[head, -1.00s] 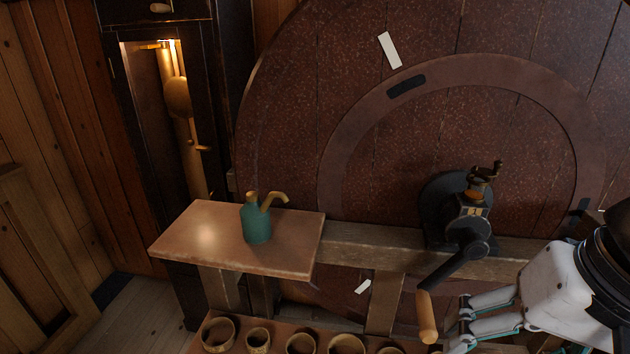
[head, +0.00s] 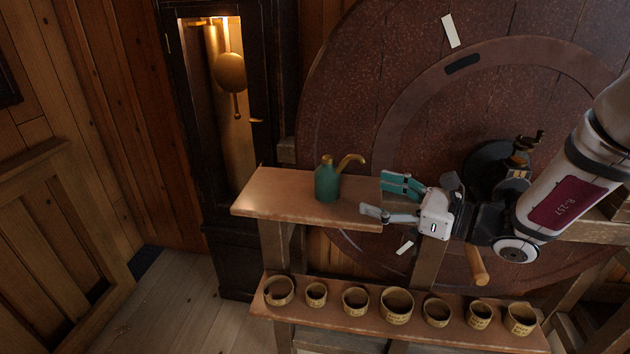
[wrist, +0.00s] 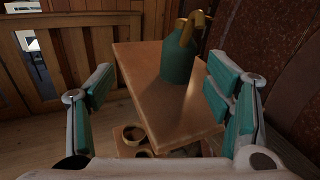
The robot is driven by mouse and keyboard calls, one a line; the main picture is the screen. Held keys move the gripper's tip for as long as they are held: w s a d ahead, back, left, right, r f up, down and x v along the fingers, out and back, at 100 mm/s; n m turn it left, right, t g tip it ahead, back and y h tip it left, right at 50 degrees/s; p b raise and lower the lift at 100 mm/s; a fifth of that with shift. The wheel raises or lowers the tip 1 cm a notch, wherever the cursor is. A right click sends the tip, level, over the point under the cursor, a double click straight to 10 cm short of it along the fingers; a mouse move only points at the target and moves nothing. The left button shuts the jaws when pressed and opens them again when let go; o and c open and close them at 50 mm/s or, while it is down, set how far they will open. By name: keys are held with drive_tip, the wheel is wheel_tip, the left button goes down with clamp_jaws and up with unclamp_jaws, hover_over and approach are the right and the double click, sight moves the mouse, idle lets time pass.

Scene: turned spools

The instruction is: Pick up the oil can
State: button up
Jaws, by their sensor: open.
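The oil can (head: 328,184) is a green can with a brass neck and a bent brass spout pointing right. It stands upright on the small wooden shelf top (head: 270,188). My gripper (head: 378,197) is open and empty, to the right of the can in the head view, with its fingers pointing left towards it. In the wrist view the can (wrist: 178,62) shows beyond the fingertips (wrist: 158,82), a little right of centre. A gap is left between the fingers and the can.
A lower shelf (head: 400,330) holds a row of several round cups. A large reddish wheel (head: 400,60) stands behind, with a wooden-handled crank (head: 478,268) near my arm. A tall dark clock case (head: 195,150) is at left. The shelf top around the can is clear.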

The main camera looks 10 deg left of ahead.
sight(338, 178)
drive_tip(key=shift+w+d+f+m+t, duration=0.3)
drive_tip(key=shift+w+f+m+t, duration=0.45)
drive_tip(key=shift+w+m, duration=0.2)
drive_tip(key=shift+w+a, duration=0.15)
drive_tip(key=shift+a, duration=0.1)
drive_tip(key=p+x, duration=0.1)
drive_tip(key=x, duration=1.2)
drive_tip(key=shift+w+f, duration=0.1)
drive_tip(key=shift+w, duration=0.15)
drive_tip(key=c, duration=1.2)
